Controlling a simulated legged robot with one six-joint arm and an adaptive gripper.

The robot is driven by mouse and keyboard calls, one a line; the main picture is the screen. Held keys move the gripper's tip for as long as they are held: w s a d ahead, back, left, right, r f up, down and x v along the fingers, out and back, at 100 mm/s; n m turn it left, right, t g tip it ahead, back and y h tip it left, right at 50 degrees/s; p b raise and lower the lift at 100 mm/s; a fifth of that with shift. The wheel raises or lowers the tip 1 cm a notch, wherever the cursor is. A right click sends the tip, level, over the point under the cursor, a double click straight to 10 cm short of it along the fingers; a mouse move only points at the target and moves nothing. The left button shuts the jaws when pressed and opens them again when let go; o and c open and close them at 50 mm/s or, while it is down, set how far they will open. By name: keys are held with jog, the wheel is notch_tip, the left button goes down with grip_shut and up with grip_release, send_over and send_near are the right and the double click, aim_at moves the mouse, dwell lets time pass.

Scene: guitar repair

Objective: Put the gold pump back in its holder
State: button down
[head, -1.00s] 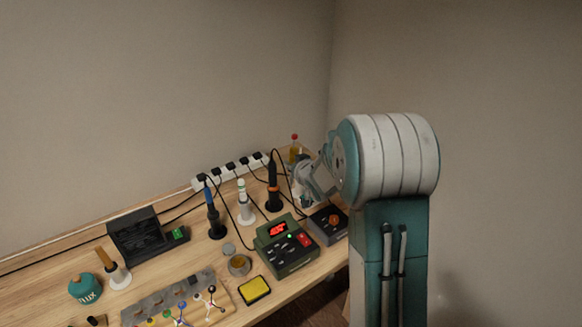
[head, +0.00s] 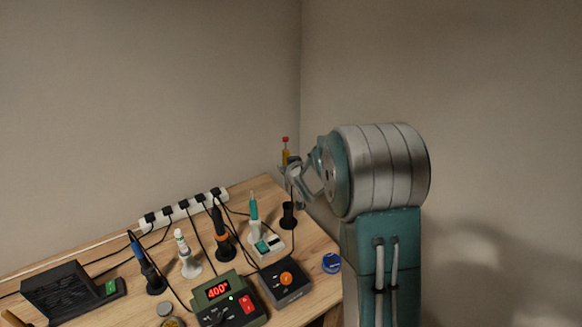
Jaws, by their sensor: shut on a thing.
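The gold pump (head: 286,157), a slim yellow-gold tube with a red tip, is upright in my gripper (head: 290,169). My gripper is shut on it near the far right corner of the workbench. The fingers are small and partly hidden, so the exact grip is hard to see. A black holder (head: 289,216) stands on the bench below my gripper, with no pump visible in it. The pump is above it in the picture, apart from it.
A teal-tipped tool stands in a white base (head: 266,244) left of the black holder. An orange-and-black iron (head: 222,235), white tool (head: 186,255) and blue iron (head: 147,266) stand further left. A grey box (head: 285,281), green station (head: 229,300) and blue roll (head: 331,263) lie in front.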

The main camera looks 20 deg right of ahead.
aim_at(286, 187)
jog(key=shift+a+f, duration=0.55)
jog(key=shift+d+f, duration=0.2)
jog(key=shift+f, duration=0.7)
jog(key=shift+d+f, duration=0.15)
jog(key=shift+f, duration=0.75)
jog(key=shift+d+r, duration=0.1)
jog(key=shift+d, duration=0.35)
jog(key=shift+a+f, duration=0.15)
jog(key=shift+f, duration=2)
jog(key=shift+f, duration=0.1)
jog(key=shift+f, duration=1.3)
